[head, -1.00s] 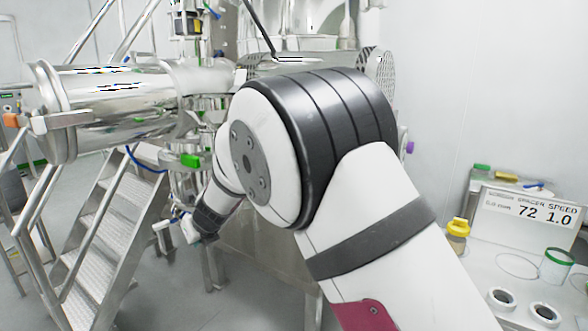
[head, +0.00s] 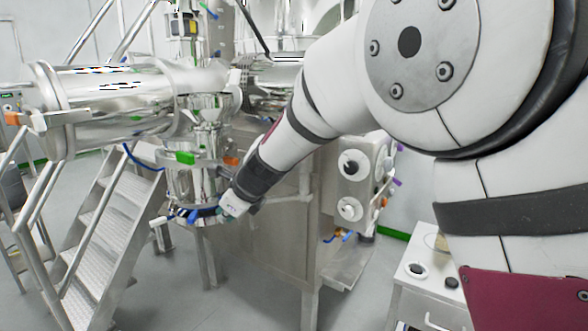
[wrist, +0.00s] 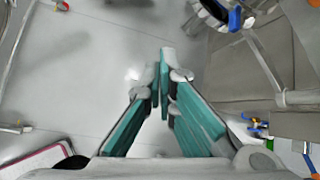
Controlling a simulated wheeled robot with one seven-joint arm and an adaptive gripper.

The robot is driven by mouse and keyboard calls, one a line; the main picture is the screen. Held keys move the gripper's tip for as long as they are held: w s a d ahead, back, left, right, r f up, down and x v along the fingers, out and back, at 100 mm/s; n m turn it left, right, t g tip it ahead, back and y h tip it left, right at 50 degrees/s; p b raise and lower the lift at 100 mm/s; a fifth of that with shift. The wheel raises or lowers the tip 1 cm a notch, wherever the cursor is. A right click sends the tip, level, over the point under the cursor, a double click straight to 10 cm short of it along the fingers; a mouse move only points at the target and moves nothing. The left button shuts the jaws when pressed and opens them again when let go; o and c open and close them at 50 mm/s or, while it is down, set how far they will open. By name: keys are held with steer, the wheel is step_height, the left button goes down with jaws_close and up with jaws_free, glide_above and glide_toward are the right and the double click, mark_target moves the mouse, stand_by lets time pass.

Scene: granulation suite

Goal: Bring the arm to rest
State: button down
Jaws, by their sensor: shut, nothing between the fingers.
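My arm reaches across the head view from the upper right toward the steel vessel at centre left. My gripper (head: 230,207) is at the arm's far end, small in the head view, just right of the vessel's lower outlet (head: 195,213); I cannot tell there whether it touches. In the wrist view my gripper (wrist: 160,70) has its teal fingers together at the tips, with nothing between them. Below the fingertips is grey floor (wrist: 110,60).
A steel stair (head: 110,225) with handrails stands at the left. A horizontal steel cylinder (head: 120,97) lies above it. A steel cabinet with round white fittings (head: 352,163) is behind my arm. A white bench (head: 415,300) is at the lower right. Open floor shows at lower left.

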steer(key=s+d+r+n+h, duration=0.1)
steer(key=s+d+r+n, duration=0.4)
steer(key=s+d, duration=0.4)
steer(key=s+d+r+n+h, duration=0.1)
steer(key=s+d+r+n, duration=0.4)
steer(key=d, duration=0.6)
steer(key=s+d+f+n+h, duration=0.2)
steer(key=s+d+n, duration=0.3)
steer(key=s, duration=0.5)
steer(key=s+d+f+n+g+h, duration=0.1)
steer(key=s+d+f+n+h, duration=0.1)
steer(key=s+d+n, duration=0.4)
steer(key=s+d+f, duration=0.1)
steer(key=s+d, duration=0.3)
steer(key=shift+s, duration=0.35)
